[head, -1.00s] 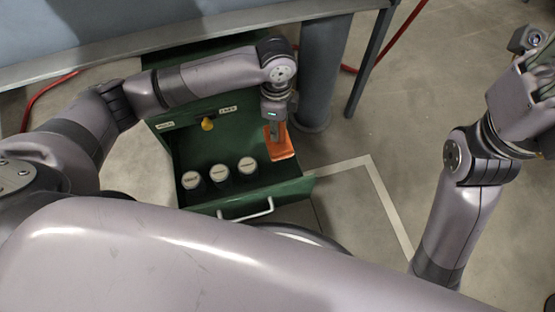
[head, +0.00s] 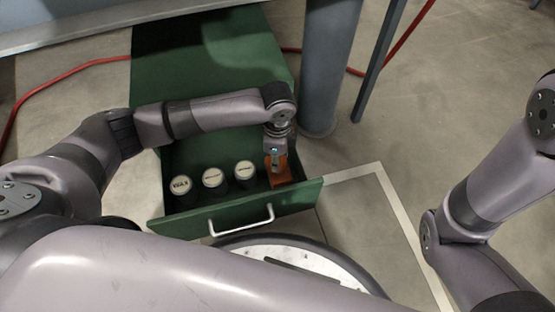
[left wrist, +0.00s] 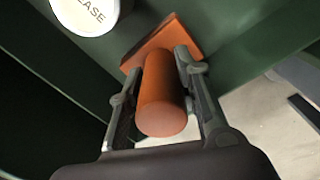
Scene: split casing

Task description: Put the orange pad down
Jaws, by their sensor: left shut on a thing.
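The orange pad (head: 284,172) is a flat square plate with a round upright handle. It is at the right end of the open green drawer (head: 212,222), inside its walls. My left gripper (head: 274,158) points down and is shut on the handle. In the left wrist view, the fingers (left wrist: 158,70) flank the orange handle (left wrist: 162,100), with the plate beyond them. I cannot tell whether the plate touches the drawer floor. My right arm is at the right, with its gripper out of frame.
Several white-lidded jars stand in a row left of the pad, among them a right one (head: 245,171); a lid (left wrist: 85,12) shows close by in the left wrist view. A grey post (head: 328,65) stands behind right. Floor to the right is clear.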

